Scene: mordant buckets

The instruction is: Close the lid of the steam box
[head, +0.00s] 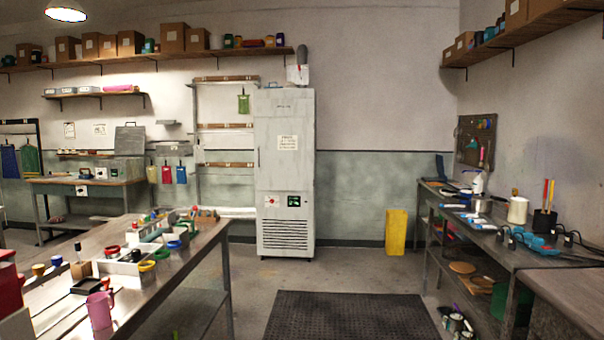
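A grey metal box (129,169), which looks like the steam box, sits on the workbench against the back wall at the left. A grey panel (129,140) stands upright at its back edge and looks like its lid, raised open. The box is far off and small, so its hinge and inside cannot be made out. Neither of my grippers is in view.
A tall grey cabinet (285,175) stands at the back centre. A dark mat (348,315) lies on open floor. Another bench (500,245) runs along the right.

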